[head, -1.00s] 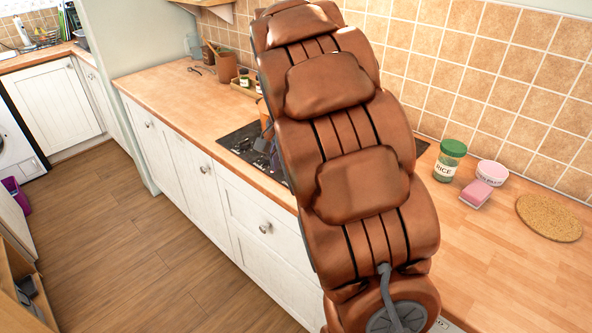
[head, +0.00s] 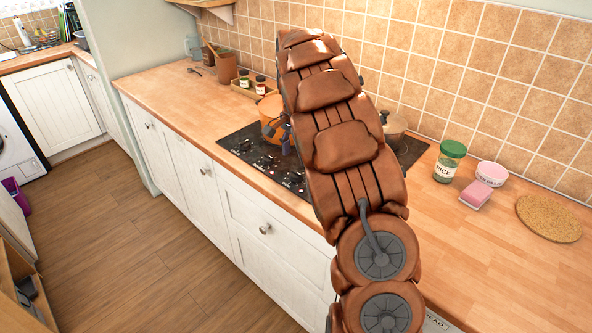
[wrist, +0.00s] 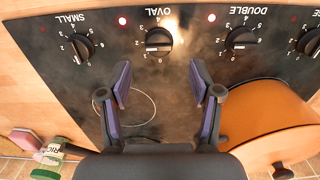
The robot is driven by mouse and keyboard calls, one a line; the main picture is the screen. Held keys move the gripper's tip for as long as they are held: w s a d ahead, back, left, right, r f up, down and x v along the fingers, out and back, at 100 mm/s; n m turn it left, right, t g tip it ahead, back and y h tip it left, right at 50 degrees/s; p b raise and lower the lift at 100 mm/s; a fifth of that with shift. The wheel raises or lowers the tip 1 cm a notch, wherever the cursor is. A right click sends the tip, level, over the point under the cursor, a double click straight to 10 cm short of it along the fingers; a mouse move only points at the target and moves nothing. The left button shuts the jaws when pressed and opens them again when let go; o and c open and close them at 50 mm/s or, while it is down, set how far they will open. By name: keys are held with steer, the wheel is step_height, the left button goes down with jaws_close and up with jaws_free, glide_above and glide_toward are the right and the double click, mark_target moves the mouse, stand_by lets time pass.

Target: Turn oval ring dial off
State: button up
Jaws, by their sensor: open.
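The oval ring dial (wrist: 158,38) is a black knob under the upside-down OVAL label in the wrist view, with a pale mark on its lower side. Its exact setting is too small to read. My gripper (wrist: 162,82) is open and empty, its two purple-padded fingers spread below the dial in the picture, apart from it. In the head view my gripper (head: 283,136) shows partly over the black hob (head: 247,150), beside the orange pot (head: 268,108). My arm hides part of the hob there, and the dial cannot be made out.
The small dial (wrist: 80,46) and double dial (wrist: 240,40) flank the oval one. Red lights (wrist: 122,20) sit by the dials. The orange pot (wrist: 265,125) is close to the right finger. A rice jar (head: 449,160) and pink sponge (head: 475,194) stand on the counter.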

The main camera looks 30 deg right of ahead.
mark_target(296, 172)
step_height(296, 172, down, 6)
steer(key=shift+s+f+p, duration=0.1)
steer(key=shift+f+p, duration=0.15)
steer(key=shift+p, duration=0.55)
steer(key=c, duration=1.1)
